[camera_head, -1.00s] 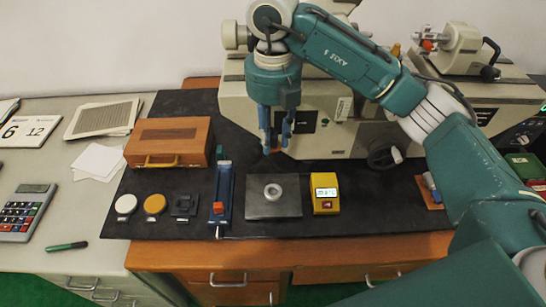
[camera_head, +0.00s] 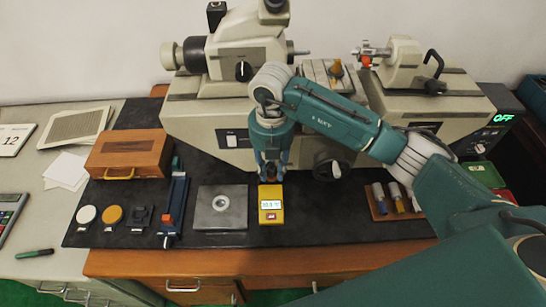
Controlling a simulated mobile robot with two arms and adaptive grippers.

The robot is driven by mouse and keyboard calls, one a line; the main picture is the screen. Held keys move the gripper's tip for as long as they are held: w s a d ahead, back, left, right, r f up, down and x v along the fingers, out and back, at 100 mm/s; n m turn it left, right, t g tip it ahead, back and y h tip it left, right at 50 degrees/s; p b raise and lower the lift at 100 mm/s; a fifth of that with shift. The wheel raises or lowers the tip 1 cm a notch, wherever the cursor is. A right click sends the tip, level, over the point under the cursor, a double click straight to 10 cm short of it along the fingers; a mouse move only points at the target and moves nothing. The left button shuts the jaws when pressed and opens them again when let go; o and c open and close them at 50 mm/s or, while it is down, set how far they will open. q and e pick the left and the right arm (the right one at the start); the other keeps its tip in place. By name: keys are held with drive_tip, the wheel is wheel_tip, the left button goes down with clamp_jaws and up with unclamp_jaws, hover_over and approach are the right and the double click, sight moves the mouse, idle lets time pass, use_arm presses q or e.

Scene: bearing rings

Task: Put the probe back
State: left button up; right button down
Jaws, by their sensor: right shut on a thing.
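My right gripper (camera_head: 271,176) reaches down from the right arm. It is shut on a small dark thing, mostly hidden by the fingers, which I take to be the probe. The gripper is just behind a yellow box with a lit display (camera_head: 271,205); I cannot tell how high it is above the mat or whether it touches the box. A grey metal block with a ring (camera_head: 221,203) on it lies left of the box. My left gripper is not in view.
A wooden stand with several cylinders (camera_head: 380,211) is at right. A blue slide with an orange part (camera_head: 175,205), round discs and a wooden case (camera_head: 130,153) are at left. Large machines (camera_head: 222,105) stand behind. Black mat (camera_head: 325,226) is clear between yellow box and stand.

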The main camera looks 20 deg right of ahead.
sight(270, 191)
drive_tip(key=f+b, duration=0.1)
drive_tip(key=f, duration=0.1)
drive_tip(key=shift+a+f+b, duration=0.4)
drive_tip(key=f, duration=0.1)
drive_tip(key=f+b, duration=0.2)
drive_tip(key=shift+d+f, duration=0.25)
drive_tip(key=shift+f, duration=0.05)
use_arm(q)
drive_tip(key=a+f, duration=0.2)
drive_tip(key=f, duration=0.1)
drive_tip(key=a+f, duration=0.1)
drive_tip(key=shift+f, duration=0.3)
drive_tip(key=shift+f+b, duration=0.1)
drive_tip(key=shift+b, duration=0.25)
use_arm(e)
drive_tip(key=shift+f, duration=0.1)
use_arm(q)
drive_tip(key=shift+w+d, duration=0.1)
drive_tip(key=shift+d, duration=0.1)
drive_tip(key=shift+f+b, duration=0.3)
use_arm(e)
drive_tip(key=shift+f, duration=0.25)
drive_tip(key=c, duration=1.3)
unclamp_jaws()
